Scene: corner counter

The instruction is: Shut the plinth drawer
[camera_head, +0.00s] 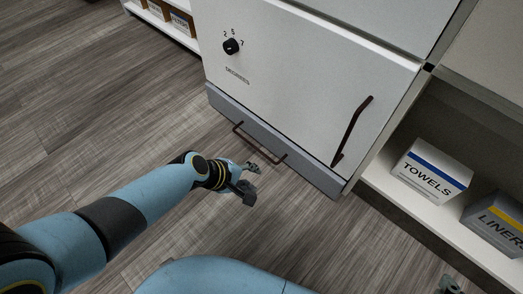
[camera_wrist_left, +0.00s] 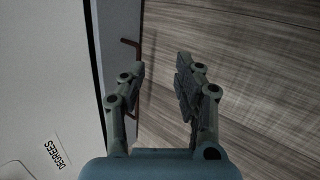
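The plinth drawer (camera_head: 312,176) is the low grey-blue front under the white cabinet door, with a dark brown bar handle (camera_head: 260,146). Whether it stands slightly out is hard to tell. My left gripper (camera_head: 254,180) is just in front of the handle, over the floor. In the left wrist view the left gripper (camera_wrist_left: 160,80) has its fingers apart with nothing between them. The handle (camera_wrist_left: 130,46) shows beyond the left finger, partly hidden by it. A small part of my right gripper (camera_head: 449,285) shows at the bottom edge; its fingers are unclear.
The white door (camera_head: 300,80) above has a black knob (camera_head: 231,46) and a long brown handle (camera_head: 352,130). An open shelf at right holds a TOWELS box (camera_head: 431,178) and a LINERS box (camera_head: 497,222). The wood floor (camera_head: 100,110) at left is clear.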

